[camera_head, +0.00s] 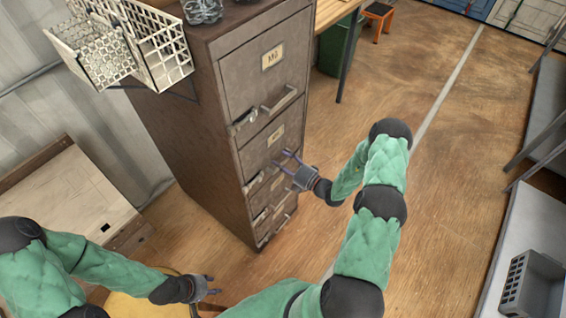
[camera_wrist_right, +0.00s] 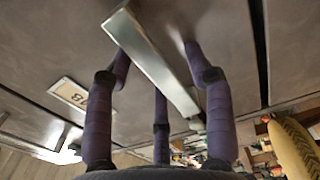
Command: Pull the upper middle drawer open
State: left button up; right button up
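A tall brown metal filing cabinet (camera_head: 190,130) stands left of centre with a column of drawers. The upper middle drawer (camera_head: 254,160), second from the top, looks shut, with a label on its front. My right gripper (camera_head: 282,158) is at this drawer's front. In the right wrist view, the metal bar handle (camera_wrist_right: 155,65) runs between the spread purple fingers of my right gripper (camera_wrist_right: 160,75). The fingers look open around the handle; whether they touch it I cannot tell. My left gripper (camera_head: 214,285) is low at the bottom left, open and empty, away from the cabinet.
The top drawer (camera_head: 264,75) looks shut, with its handle above my right gripper. A white wire basket (camera_head: 165,50) hangs at the cabinet's left side. A wooden table (camera_head: 65,200) stands left. The wooden floor (camera_head: 450,150) right of the cabinet is clear.

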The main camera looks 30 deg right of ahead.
grip_shut()
jog(key=shift+s+d, duration=0.25)
jog(key=shift+s, duration=0.35)
jog(key=p+v, duration=0.4)
jog(key=v, duration=2.6)
jog(key=shift+s, duration=0.45)
jog(key=shift+o, duration=0.5)
grip_release()
